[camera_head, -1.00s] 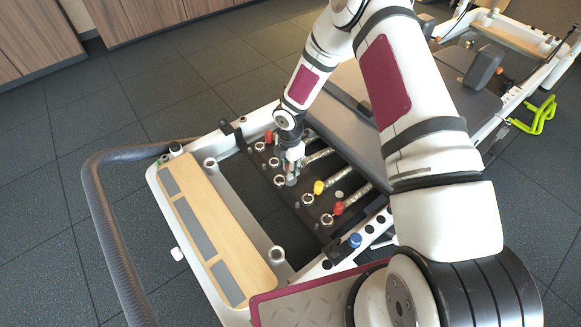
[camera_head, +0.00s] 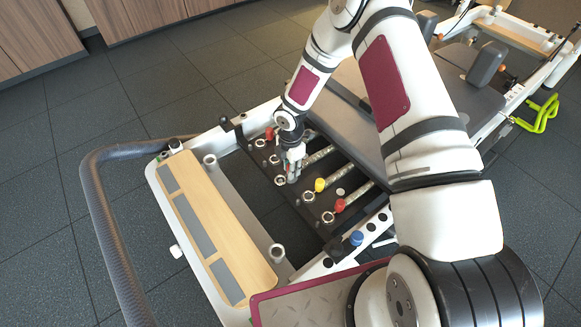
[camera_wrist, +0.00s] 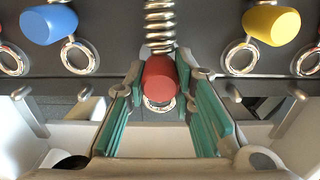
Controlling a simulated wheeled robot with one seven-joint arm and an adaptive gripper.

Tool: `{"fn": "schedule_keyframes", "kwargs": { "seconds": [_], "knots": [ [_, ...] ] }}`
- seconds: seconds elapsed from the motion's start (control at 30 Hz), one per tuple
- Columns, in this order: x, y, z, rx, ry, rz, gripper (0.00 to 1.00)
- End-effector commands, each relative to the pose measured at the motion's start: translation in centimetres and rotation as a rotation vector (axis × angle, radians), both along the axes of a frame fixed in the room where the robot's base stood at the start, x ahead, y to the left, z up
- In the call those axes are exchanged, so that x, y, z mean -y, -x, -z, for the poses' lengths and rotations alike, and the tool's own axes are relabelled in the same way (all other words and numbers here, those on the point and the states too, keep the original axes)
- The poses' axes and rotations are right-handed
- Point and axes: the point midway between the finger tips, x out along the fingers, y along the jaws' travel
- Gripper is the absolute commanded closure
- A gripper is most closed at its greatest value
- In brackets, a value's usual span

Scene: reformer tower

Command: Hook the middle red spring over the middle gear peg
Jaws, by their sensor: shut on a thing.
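My gripper (camera_head: 292,176) is over the dark spring bar, and its teal-padded fingers show in the wrist view (camera_wrist: 160,118). They are closed around the middle red spring's red handle (camera_wrist: 159,78). Its silver coil (camera_wrist: 160,25) runs up from the handle, and a metal ring (camera_wrist: 158,104) shows just below it. I cannot tell whether the ring is over a peg. The middle gear peg is not clearly visible; the handle and fingers cover that area.
A blue handle (camera_wrist: 48,24) and a yellow handle (camera_wrist: 271,23) flank the held one, each with a metal ring. The dark bar (camera_head: 308,213) lies between the wooden footboard (camera_head: 218,225) and the carriage. Metal pegs (camera_wrist: 231,92) stand close beside the fingers.

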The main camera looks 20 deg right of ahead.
Motion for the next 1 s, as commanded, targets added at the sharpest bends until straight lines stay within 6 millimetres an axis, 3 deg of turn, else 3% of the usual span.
{"fn": "schedule_keyframes", "kwargs": {
  "seconds": [1.0],
  "knots": [
    [0.1, -0.1, 1.2, 0.001, 0.0, 0.0, 1.0]
  ]
}}
